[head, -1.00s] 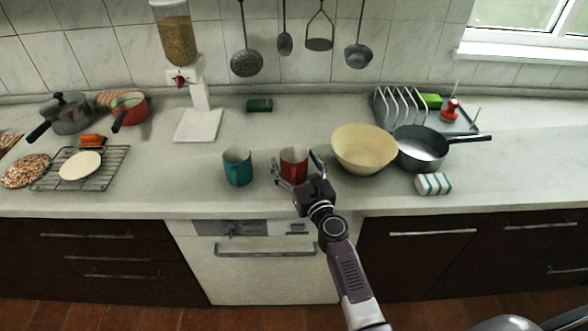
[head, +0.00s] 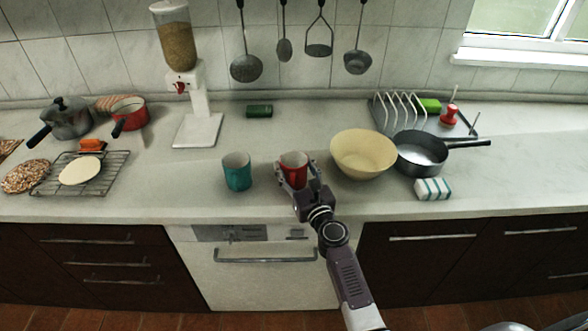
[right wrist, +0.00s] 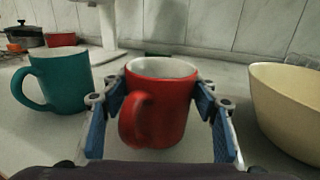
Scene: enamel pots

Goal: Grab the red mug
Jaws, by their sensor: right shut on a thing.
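The red mug (head: 293,170) stands upright on the counter near its front edge, between the teal mug and the cream bowl. In the right wrist view the red mug (right wrist: 160,100) fills the middle, its handle facing the camera and a little left. My right gripper (head: 296,174) is shut on the red mug; in the wrist view its blue-padded fingers (right wrist: 160,108) press on the mug's left and right sides. The mug's base is partly hidden by the gripper in the head view. My left gripper is not in view.
The teal mug (head: 237,172) stands close on the left. The cream bowl (head: 363,155) is close on the right, with a grey pan (head: 421,152) and a striped sponge (head: 433,189) beyond it. The counter behind the red mug is clear up to a green block (head: 259,111).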

